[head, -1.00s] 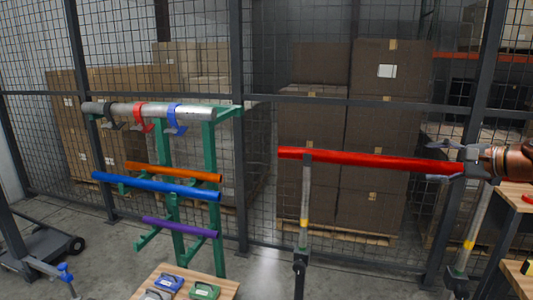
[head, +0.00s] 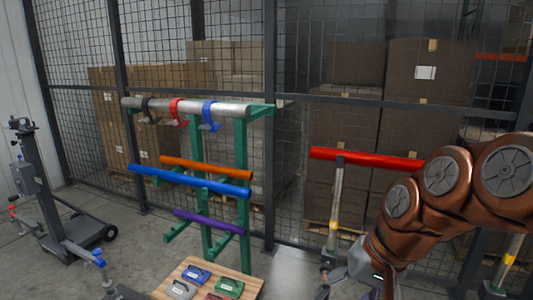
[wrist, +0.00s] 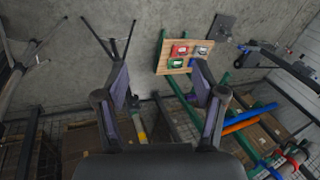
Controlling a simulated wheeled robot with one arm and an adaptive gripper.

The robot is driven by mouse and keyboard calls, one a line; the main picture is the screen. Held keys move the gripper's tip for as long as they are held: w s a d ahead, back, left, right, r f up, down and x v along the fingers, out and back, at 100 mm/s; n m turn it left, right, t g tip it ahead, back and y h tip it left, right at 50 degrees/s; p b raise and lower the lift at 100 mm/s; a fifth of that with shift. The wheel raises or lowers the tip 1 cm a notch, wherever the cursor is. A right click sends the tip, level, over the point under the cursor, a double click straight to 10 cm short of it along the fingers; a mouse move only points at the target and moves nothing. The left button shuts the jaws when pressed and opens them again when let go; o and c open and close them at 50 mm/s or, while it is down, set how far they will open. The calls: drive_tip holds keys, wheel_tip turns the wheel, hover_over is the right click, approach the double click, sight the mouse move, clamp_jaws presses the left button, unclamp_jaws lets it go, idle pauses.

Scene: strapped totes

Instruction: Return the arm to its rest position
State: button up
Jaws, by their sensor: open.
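My arm is bent at the right of the head view, with its wrist low down. My gripper (wrist: 160,72) shows in the wrist view with its two fingers spread apart and nothing between them. Its tips are hidden or cut off in the head view. A red pipe (head: 365,158) rests level on a stand (head: 335,205); my arm covers its right end. My gripper is apart from the pipe.
A green rack (head: 241,170) at the centre left bears a grey pipe and orange, blue (head: 190,179) and purple pipes. A wooden board (head: 252,287) with several coloured blocks stands before it. A wheeled lift (head: 45,190) is at left. Mesh fence and boxes stand behind.

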drive_tip(key=s+d+f+n+g+h, duration=0.1)
drive_tip(key=s+d+f+h, duration=0.1)
drive_tip(key=s+f, duration=0.4)
drive_tip(key=s+d+f+g+h, duration=0.2)
drive_tip(key=s+f, duration=0.3)
drive_tip(key=s, duration=0.5)
drive_tip(key=shift+s+d+f+n+g, duration=0.3)
drive_tip(key=shift+d+f+n, duration=0.1)
drive_tip(key=shift+d, duration=0.2)
